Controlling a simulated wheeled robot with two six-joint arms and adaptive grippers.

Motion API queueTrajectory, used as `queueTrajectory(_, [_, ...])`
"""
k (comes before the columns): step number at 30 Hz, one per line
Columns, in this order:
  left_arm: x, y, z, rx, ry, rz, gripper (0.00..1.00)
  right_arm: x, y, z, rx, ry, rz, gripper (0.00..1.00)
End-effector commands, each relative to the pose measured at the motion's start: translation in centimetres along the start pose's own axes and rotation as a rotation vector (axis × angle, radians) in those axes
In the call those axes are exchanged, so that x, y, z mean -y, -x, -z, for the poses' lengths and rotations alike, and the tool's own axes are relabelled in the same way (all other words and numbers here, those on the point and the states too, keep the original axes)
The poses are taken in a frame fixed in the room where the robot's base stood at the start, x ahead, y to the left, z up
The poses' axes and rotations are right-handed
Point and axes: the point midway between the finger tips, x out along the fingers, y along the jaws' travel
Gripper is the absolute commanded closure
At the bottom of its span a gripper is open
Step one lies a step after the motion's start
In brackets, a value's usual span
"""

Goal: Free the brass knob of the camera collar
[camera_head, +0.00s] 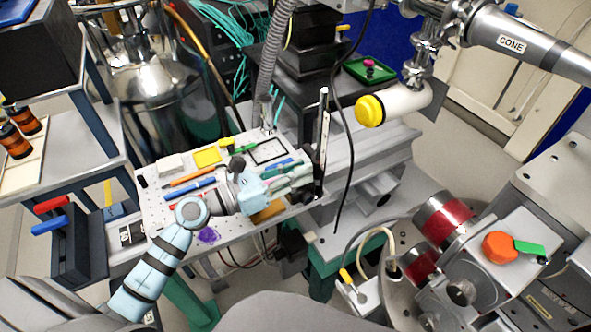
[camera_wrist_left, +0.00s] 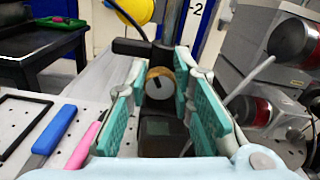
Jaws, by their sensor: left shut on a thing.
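The brass knob (camera_wrist_left: 160,83) sits on the dark collar on the upright post and shows in the left wrist view between the teal finger pads. It has a dark slot on its near face. In the head view the gripper hides it. The post (camera_head: 322,140) stands at the right end of the perforated breadboard; its lower part also shows in the left wrist view (camera_wrist_left: 146,20). My left gripper (camera_head: 306,178) reaches in from the left, and its fingers (camera_wrist_left: 160,98) are shut on the knob. My right gripper is out of view.
The breadboard (camera_head: 150,205) holds pens, a yellow block (camera_head: 207,157) and a black frame (camera_head: 268,151). A yellow-capped white tube (camera_head: 405,102) hangs right of the post. A black cable (camera_head: 349,150) runs down close by. A green tray (camera_head: 369,72) lies behind.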

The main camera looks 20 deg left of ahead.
Motion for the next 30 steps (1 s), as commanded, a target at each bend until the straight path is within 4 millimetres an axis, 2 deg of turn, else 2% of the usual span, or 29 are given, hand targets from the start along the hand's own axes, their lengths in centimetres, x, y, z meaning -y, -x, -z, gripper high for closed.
queueTrajectory(8, [0.0,0.1,-0.2,-0.002,0.09,-0.002,1.0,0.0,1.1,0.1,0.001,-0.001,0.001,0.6])
queueTrajectory(21, [-0.1,0.1,-0.2,-0.001,0.407,-0.003,1.0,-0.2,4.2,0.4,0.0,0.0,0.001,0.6])
queueTrajectory(30, [-0.2,0.1,-0.1,-0.001,0.566,-0.002,1.0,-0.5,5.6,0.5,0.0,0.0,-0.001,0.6])
